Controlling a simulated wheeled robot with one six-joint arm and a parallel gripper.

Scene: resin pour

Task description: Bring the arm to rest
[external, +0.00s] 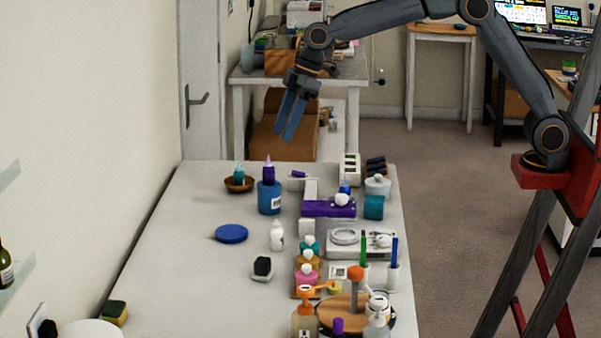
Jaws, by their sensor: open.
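My gripper (290,116) shows in the external view, above the far end of the white table. Its two blue fingers point down and are apart, with nothing between them. My arm (400,15) reaches from the red mount on the right, up and across to the left. The gripper is clear of the table and of the bottles below it.
The white table (190,270) holds a blue jar (269,197) with a purple-topped bottle, a blue lid (231,233), a small white bottle (277,236), a scale (345,243) and a round wooden turntable (338,318). The table's left part is mostly free.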

